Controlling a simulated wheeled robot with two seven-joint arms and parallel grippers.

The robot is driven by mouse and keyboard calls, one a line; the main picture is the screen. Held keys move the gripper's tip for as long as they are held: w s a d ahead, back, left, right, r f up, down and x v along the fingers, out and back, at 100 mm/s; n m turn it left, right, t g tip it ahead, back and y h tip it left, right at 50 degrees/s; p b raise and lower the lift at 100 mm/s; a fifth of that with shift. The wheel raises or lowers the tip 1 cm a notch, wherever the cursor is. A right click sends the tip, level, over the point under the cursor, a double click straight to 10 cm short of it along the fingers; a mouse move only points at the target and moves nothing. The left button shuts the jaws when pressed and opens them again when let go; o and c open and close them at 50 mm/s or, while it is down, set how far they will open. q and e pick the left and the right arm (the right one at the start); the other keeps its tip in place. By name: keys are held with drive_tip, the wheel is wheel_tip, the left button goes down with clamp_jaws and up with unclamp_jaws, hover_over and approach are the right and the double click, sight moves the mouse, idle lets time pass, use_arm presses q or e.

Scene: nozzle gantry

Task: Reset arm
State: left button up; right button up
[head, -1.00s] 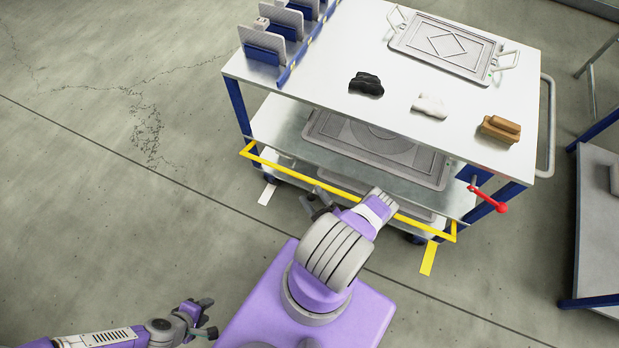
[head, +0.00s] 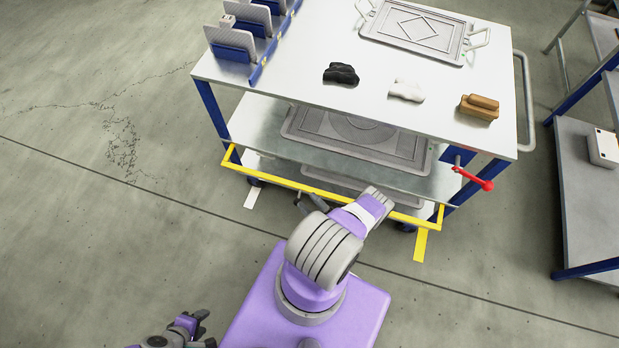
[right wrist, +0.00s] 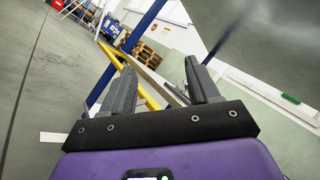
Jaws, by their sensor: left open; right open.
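My left gripper (head: 202,328) is at the bottom left of the head view, over bare floor and apart from the cart. Its dark fingers are open and empty. My right arm reaches forward over my purple base towards the cart. My right gripper (head: 311,203) shows only partly beside the arm, near the cart's yellow front bar (head: 320,189). In the right wrist view the two grey fingers of my right gripper (right wrist: 158,74) are wide apart with nothing between them. The yellow bar shows behind them there; whether they touch it I cannot tell.
A shelf (head: 590,190) stands right; floor left is clear.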

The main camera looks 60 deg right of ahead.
drive_tip(key=shift+a, duration=0.1)
idle(0.5)
drive_tip(key=w+a+r+n+g+y+p, duration=0.15)
drive_tip(key=w+a+n+y, duration=0.25)
drive_tip(key=w+a+y, duration=0.5)
drive_tip(key=w+a+r+n+g+y+p, duration=0.15)
drive_tip(key=a+r+n+g+y, duration=0.25)
drive_tip(key=a+n+g+y, duration=0.55)
drive_tip(key=s+a+r+n+g+h+p, duration=0.25)
drive_tip(key=s+a+n+g, duration=0.45)
drive_tip(key=a+g, duration=0.5)
drive_tip(key=w+r+n+t+h+p, duration=0.1)
drive_tip(key=w+r+n+h, duration=0.4)
drive_tip(key=r, duration=0.4)
drive_tip(key=shift+w+d+r+n+t+h+p, duration=0.25)
drive_tip(key=shift+d+r+n+t+h+p, duration=0.05)
drive_tip(key=shift+d+r+n, duration=0.05)
